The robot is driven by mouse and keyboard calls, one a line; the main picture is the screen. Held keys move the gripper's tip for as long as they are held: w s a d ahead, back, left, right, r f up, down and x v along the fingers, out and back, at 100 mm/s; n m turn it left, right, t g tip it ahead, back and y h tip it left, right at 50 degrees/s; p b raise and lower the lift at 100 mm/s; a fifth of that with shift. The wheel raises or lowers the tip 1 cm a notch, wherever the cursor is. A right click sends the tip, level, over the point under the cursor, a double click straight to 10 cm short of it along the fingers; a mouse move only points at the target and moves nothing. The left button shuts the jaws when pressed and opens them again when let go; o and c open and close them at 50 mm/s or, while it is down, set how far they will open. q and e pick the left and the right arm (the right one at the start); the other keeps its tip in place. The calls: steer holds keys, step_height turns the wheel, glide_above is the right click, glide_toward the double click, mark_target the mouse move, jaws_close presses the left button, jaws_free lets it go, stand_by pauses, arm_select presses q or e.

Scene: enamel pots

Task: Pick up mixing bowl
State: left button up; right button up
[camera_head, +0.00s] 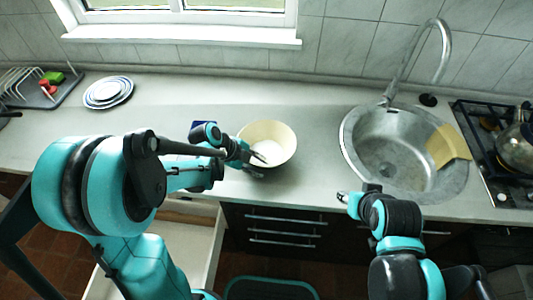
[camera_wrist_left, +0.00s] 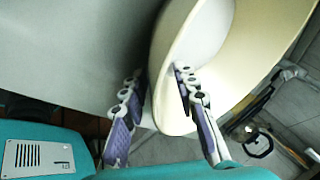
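The cream mixing bowl (camera_head: 275,135) stands upright on the grey countertop, left of the sink. My left gripper (camera_head: 258,166) is at the bowl's near left rim. In the left wrist view the bowl (camera_wrist_left: 245,50) fills the upper right. There my left gripper (camera_wrist_left: 158,75) has one finger inside the bowl and the other outside, with the wall between them. The fingers are apart, and I see no clear squeeze on the wall. My right gripper (camera_head: 345,197) is in front of the sink, away from the bowl. Its fingers are too small to read.
The round metal sink (camera_head: 385,165) with a yellow cloth (camera_head: 446,146) is to the right, beside the stove (camera_head: 490,150). Stacked plates (camera_head: 107,92) and a dish rack (camera_head: 40,85) stand at the left. A drawer (camera_head: 208,232) is open below the counter.

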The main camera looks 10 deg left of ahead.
arm_select(q)
steer(key=shift+w+d+f, duration=0.1)
steer(key=shift+d+f, duration=0.05)
steer(key=shift+f, duration=0.1)
steer(key=shift+r, duration=0.1)
steer(key=shift+c, duration=0.3)
jaws_close()
steer(key=shift+r, duration=0.1)
steer(key=shift+r, duration=0.25)
step_height(320, 180, up, 4)
steer(key=shift+f+p, duration=0.25)
steer(key=shift+p, duration=0.9)
steer(key=s+d+r+p, duration=0.4)
steer(key=s+r, duration=0.2)
steer(key=s, duration=0.4)
steer(key=shift+s+d+r, duration=0.25)
steer(key=shift+s+r, duration=0.15)
